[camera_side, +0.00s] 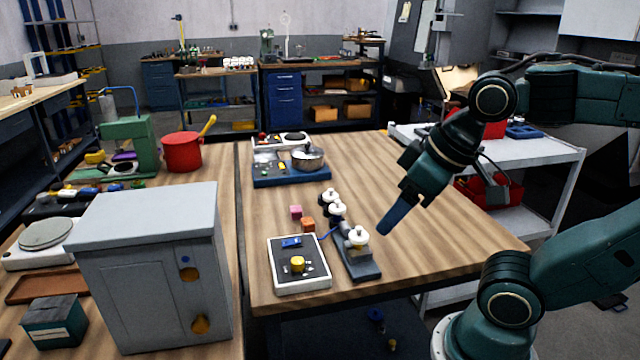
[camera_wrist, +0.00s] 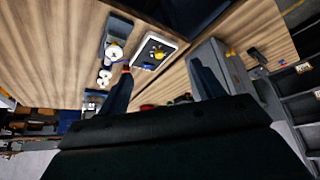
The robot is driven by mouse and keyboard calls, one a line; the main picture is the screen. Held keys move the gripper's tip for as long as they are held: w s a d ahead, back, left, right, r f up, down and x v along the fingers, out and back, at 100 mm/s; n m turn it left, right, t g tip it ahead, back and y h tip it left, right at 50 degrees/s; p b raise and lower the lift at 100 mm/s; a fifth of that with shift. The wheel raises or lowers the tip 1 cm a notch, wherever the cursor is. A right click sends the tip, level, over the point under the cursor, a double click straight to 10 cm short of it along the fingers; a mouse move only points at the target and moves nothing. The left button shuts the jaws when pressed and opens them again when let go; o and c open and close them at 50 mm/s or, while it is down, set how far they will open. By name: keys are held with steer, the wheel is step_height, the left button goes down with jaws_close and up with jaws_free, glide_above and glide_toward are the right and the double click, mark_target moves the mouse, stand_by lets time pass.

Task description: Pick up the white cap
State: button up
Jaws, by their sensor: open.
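In the wrist view a white cap (camera_wrist: 115,52) shows upper left, beside the left finger. I cannot tell which one the task names. My gripper (camera_side: 388,228) is in the air to the right of the row, apart from it and pointing down and left. The wrist view shows its two fingers (camera_wrist: 164,72) spread with nothing between them.
A white-rimmed tray (camera_side: 327,284) with a yellow knob lies left of the stand. Small pink (camera_side: 296,211) and orange (camera_side: 308,224) blocks lie behind it. A grey cabinet (camera_side: 150,270) stands at left. The table's right side is clear.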

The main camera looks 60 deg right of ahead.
steer(key=w+m, duration=0.1)
steer(key=m+g, duration=0.6)
steer(key=m, duration=1.1)
glide_above(359, 227)
step_height(359, 227, down, 2)
steer(key=shift+a+f, duration=0.15)
steer(key=shift+f, duration=4.3)
steer(key=shift+d+f, duration=0.2)
steer(key=shift+f, duration=2.4)
steer(key=shift+c, duration=0.5)
